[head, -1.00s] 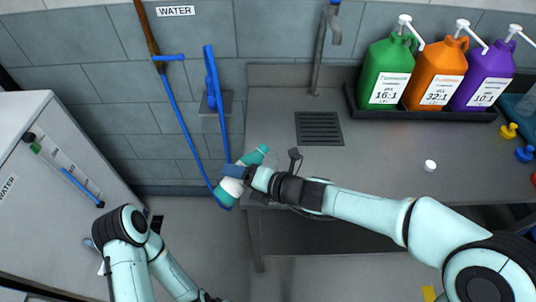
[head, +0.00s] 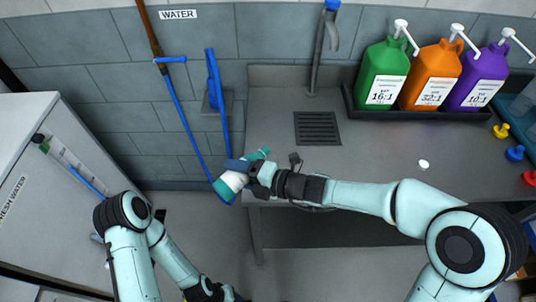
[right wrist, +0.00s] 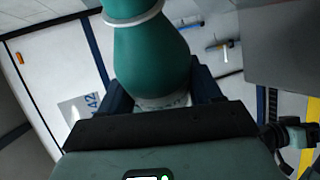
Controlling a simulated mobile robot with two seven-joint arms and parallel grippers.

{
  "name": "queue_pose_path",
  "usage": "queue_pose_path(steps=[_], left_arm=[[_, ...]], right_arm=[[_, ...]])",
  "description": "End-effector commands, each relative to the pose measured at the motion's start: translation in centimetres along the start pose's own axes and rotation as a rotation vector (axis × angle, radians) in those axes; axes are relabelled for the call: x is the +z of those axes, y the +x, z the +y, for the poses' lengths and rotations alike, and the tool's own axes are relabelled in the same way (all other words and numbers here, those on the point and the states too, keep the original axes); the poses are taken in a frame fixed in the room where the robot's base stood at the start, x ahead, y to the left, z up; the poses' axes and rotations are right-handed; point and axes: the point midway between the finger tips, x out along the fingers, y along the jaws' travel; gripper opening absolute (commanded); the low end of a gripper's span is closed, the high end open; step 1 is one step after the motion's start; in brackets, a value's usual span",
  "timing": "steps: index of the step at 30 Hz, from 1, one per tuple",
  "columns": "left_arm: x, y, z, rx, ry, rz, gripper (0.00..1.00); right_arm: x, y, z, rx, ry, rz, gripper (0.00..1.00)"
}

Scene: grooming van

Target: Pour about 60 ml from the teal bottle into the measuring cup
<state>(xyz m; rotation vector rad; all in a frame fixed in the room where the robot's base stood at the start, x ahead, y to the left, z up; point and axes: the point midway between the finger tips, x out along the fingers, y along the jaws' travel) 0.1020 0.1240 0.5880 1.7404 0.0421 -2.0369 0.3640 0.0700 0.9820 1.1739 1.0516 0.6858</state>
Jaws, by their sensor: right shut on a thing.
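The teal bottle (head: 228,186), with a white label band, is tilted at the left end of the grey counter. My right gripper (head: 240,168) is shut around it and holds it beside the counter's edge. In the right wrist view the bottle (right wrist: 150,55) stands between the fingers, with a pale ring at its neck; its top is cut off. My left gripper (head: 215,293) is low at the bottom edge, partly cut off, and its jaws are unclear.
A small white cap (head: 423,164) lies on the grey counter (head: 370,150). Green (head: 384,75), orange (head: 431,78) and purple (head: 481,80) pump jugs stand in a black tray at the back right. A drain grate (head: 317,128) lies below the tap (head: 320,50). A white cabinet stands left.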

Motion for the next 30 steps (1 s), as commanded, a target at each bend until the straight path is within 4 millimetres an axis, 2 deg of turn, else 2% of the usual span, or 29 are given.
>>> queue_pose_path(steps=[30], left_arm=[[-0.3, -1.2, 0.5, 0.002, 0.002, 0.006, 0.56]], right_arm=[[0.1, 0.0, 0.1, 0.036, 0.081, 0.024, 0.28]])
